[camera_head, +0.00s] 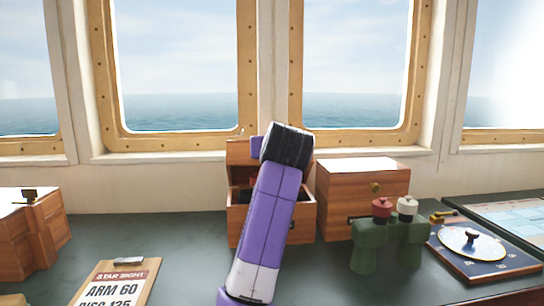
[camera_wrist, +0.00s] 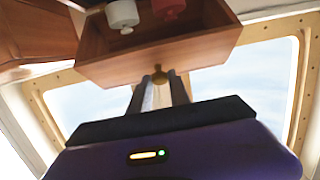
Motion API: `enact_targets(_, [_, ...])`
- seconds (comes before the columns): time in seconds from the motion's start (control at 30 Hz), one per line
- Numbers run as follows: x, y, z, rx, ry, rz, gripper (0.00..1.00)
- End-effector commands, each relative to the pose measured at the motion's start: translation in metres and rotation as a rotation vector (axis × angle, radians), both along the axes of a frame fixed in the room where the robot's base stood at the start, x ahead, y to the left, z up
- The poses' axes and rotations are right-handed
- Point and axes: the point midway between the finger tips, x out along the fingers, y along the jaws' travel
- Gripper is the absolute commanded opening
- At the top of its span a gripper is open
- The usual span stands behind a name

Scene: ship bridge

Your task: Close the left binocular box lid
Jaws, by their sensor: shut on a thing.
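The left binocular box (camera_head: 239,222) is a brown wooden box at the back of the counter, left of its closed twin. Its lid (camera_head: 238,151) stands raised at the back, partly hidden by my purple arm. The wrist view shows a wooden panel, seemingly the lid (camera_wrist: 205,55), with a brass knob (camera_wrist: 159,75). My gripper (camera_wrist: 160,83) is shut on this knob. A white cap (camera_wrist: 122,14) and a red cap (camera_wrist: 168,7) show beyond the panel. My fingertips are hidden behind my wrist in the head view.
A closed wooden box (camera_head: 345,205) stands just right. Green binoculars (camera_head: 385,247) with red and white caps stand before it. A dial instrument (camera_head: 474,244) is at right, a clipboard (camera_head: 118,283) at front left, another wooden box (camera_head: 30,235) at far left. Windows are behind.

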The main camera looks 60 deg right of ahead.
Motion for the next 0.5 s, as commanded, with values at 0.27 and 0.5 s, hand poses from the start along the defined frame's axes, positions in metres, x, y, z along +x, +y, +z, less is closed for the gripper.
enact_targets(0.27, [-0.023, 0.028, -0.044, -0.204, -0.17, 0.003, 0.0])
enact_targets(0.5, [-0.037, 0.046, -0.07, -0.352, -0.299, 0.003, 0.0])
